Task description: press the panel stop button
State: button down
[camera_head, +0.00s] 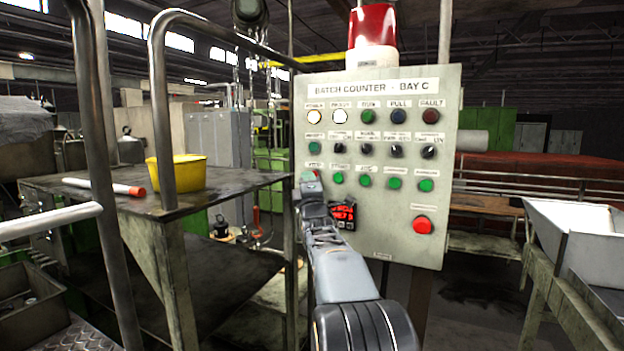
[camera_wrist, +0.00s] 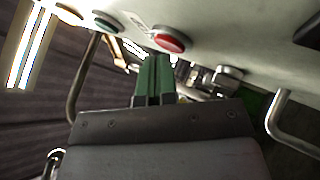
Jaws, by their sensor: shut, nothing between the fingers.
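The grey control panel (camera_head: 440,185) headed "BATCH COUNTER - BAY C" stands upright in front of me. A red button (camera_head: 309,176), with a label that seems to read STOP, is at the left end of its lower button row. In the wrist view the red button (camera_wrist: 172,40) is round, with a pale label beside it. My gripper (camera_head: 311,183) is shut and empty, and its tips partly cover this button in the head view. In the wrist view my green fingertips (camera_wrist: 154,57) are just beside the button's edge. I cannot tell whether they touch it.
Several green buttons (camera_head: 366,181) continue the row rightward. A larger red button (camera_head: 423,225) is at lower right. A red lit display (camera_head: 343,212) sits partly behind my arm. A rail (camera_head: 163,110) and a table (camera_head: 95,195) with a yellow tub (camera_head: 178,174) are left.

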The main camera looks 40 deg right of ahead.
jog(key=shift+s+a+b, duration=0.15)
jog(key=shift+a+b, duration=0.1)
jog(key=shift+b, duration=0.15)
jog(key=s+a+b, duration=0.3)
jog(key=a+b, duration=0.2)
jog(key=shift+a+b, duration=0.2)
jog(key=shift+b, duration=0.15)
jog(key=shift+w, duration=0.1)
dwell(0.6)
